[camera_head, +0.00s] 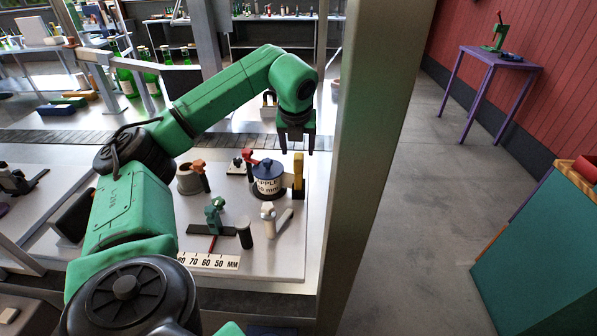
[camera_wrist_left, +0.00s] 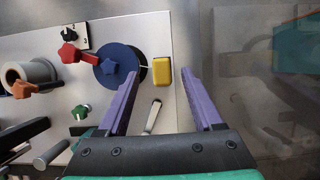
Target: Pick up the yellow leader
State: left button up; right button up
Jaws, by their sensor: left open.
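The yellow leader (camera_head: 298,172) stands as an upright yellow piece at the right edge of the grey work plate, just right of a blue-topped round can with a paper label (camera_head: 268,183). In the left wrist view the yellow leader (camera_wrist_left: 162,76) lies ahead, between the lines of the two purple fingers and beside the blue disc (camera_wrist_left: 119,62). My left gripper (camera_head: 297,146) is open and empty, pointing down above the yellow leader. It appears apart from it; the exact gap is hard to judge. My right gripper is in neither view.
A red star knob (camera_head: 250,160), an orange-knobbed grey ring (camera_head: 188,179), a green-knobbed clamp (camera_head: 214,215) and a cream-knobbed piece (camera_head: 268,212) crowd the plate left and front. A metal post (camera_head: 375,150) rises close on the right. Open floor lies beyond it.

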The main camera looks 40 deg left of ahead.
aim_at(299, 156)
pick_arm(q)
jog(key=p+x, duration=0.1)
jog(key=x, duration=0.2)
jog(key=shift+d+f+p, duration=0.1)
jog(key=shift+f+p, duration=0.3)
jog(key=shift+f, duration=0.1)
jog(key=shift+w+f, duration=0.1)
grip_shut()
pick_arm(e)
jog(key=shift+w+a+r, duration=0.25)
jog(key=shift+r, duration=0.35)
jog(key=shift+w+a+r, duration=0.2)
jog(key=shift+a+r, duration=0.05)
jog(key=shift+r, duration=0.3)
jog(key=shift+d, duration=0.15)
